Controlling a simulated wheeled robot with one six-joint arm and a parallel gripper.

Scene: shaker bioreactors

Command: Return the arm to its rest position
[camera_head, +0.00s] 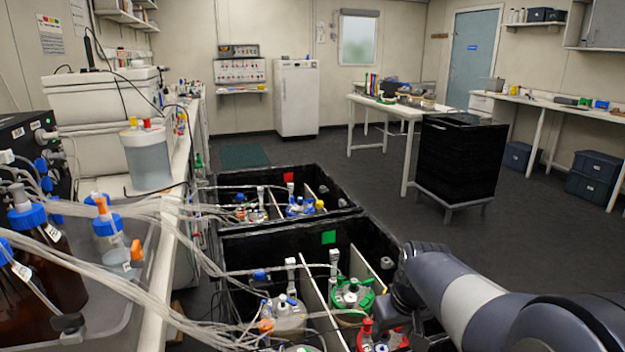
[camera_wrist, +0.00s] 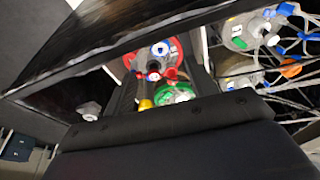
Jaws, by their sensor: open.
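My arm (camera_head: 465,300) reaches in from the lower right of the head view, over the right side of the near black shaker box (camera_head: 375,235). My gripper (camera_wrist: 158,75) shows in the wrist view as a dark body with two dark fingers apart, nothing held between them. Beyond the fingers are a red-capped vessel (camera_wrist: 155,52) and a green-capped vessel (camera_wrist: 174,93). The green-capped vessel (camera_head: 352,294) and the red-capped vessel (camera_head: 382,337) also show in the head view, the red one partly hidden by my arm. In the head view the fingers are hidden.
A second shaker box (camera_head: 340,185) lies behind the near one. Tubing (camera_head: 150,270) runs from the left bench into both boxes. A black cabinet (camera_head: 460,160) stands behind my arm. Dark floor (camera_head: 560,240) is clear on the right.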

